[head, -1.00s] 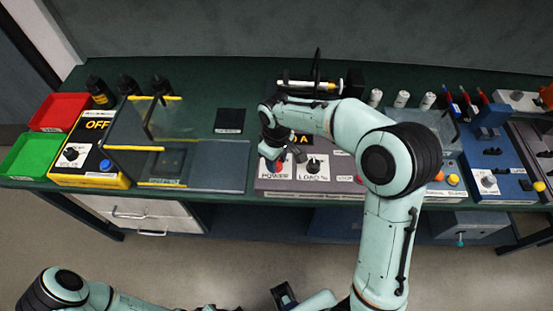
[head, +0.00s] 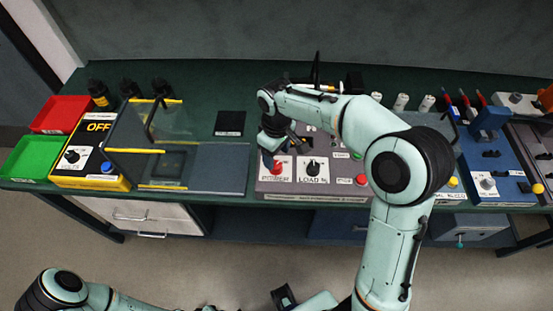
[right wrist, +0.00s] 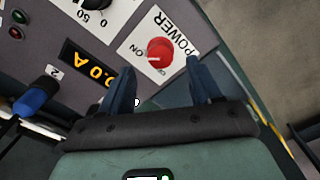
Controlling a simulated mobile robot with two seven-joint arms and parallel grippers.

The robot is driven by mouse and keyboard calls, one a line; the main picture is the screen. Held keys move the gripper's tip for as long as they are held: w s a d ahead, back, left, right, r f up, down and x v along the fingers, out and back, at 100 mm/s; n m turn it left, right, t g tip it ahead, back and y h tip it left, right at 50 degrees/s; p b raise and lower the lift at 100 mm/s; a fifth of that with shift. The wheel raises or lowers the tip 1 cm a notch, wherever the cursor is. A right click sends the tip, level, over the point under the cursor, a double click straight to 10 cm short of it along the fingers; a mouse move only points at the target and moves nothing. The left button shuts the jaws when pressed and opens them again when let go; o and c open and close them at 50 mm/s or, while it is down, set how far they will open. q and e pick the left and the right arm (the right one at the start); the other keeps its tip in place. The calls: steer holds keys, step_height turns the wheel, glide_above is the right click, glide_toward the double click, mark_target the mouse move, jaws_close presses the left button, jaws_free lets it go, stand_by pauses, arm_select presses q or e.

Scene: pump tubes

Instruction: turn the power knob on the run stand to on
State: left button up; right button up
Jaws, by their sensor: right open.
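The run stand (head: 330,192) is a grey console in the middle of the bench. Its red power knob (head: 277,168) sits on a white POWER label at the front left corner. The knob (right wrist: 160,52) shows large in the right wrist view, with a pale mark on it; its setting is too small to read. My right gripper (right wrist: 163,82) is open, with its two blue fingers apart and nothing between them. The fingers point towards the knob, which appears beyond their tips. In the head view the right gripper (head: 270,148) hangs just behind the knob.
A black LOAD knob (head: 313,168) sits right of the power knob. An amber display (right wrist: 88,70) reads about 0.0 A, partly hidden by a finger. A clear-shielded fixture (head: 205,180) stands left of the stand. A yellow OFF box (head: 90,180) is farther left.

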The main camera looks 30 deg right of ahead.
mark_target(276, 165)
step_height(276, 165, up, 8)
steer(key=p, duration=0.1)
steer(key=shift+r, duration=0.25)
steer(key=shift+f, duration=0.1)
stand_by(0.3)
